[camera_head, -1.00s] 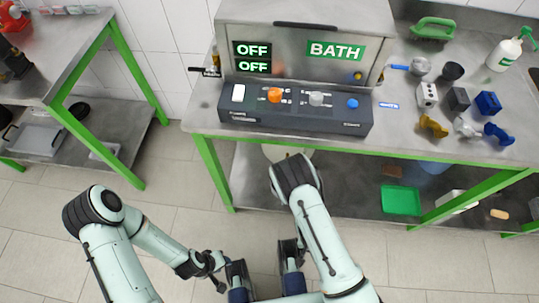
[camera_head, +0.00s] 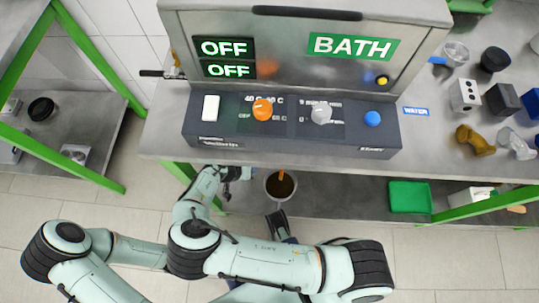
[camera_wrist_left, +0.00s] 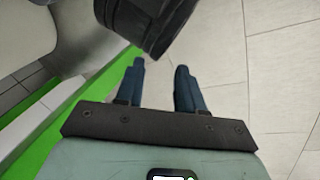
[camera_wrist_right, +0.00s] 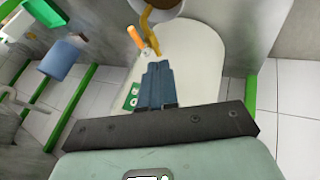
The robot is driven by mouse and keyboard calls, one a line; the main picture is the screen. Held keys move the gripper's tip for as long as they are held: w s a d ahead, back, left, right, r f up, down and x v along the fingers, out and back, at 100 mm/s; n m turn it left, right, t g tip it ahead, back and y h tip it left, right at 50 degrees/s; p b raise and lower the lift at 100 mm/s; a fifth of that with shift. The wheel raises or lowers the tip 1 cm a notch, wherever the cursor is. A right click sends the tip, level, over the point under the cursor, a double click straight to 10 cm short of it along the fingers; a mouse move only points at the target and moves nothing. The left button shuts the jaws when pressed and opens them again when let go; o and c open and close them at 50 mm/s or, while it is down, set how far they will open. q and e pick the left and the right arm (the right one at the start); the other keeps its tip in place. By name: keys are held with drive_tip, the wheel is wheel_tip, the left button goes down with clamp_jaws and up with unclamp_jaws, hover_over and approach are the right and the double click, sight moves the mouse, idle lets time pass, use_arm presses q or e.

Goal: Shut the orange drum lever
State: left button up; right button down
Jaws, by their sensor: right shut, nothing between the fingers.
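The orange drum lever (camera_wrist_right: 135,38) stands out from a brass tap (camera_wrist_right: 147,22) on a pale drum (camera_wrist_right: 195,55) in the right wrist view. My right gripper (camera_wrist_right: 158,66) is shut and empty, with its tips just below the tap and lever; I cannot tell whether they touch. In the head view my right gripper (camera_head: 243,172) is by the table's front edge, left of a pale pot (camera_head: 268,195) of dark brown liquid. A thin orange strip shows above that pot; whether it is lever or stream is unclear. My left gripper (camera_wrist_left: 160,72) is open and empty over the floor.
The table (camera_head: 165,135) carries a control box (camera_head: 225,140) with switches and knobs. Its green legs and lower shelf (camera_head: 340,190) are close to my right arm. A green tray (camera_head: 410,197) sits at the right. A blue bucket (camera_wrist_right: 65,57) shows in the right wrist view.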

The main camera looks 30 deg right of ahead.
drive_tip(key=shift+a, duration=0.1)
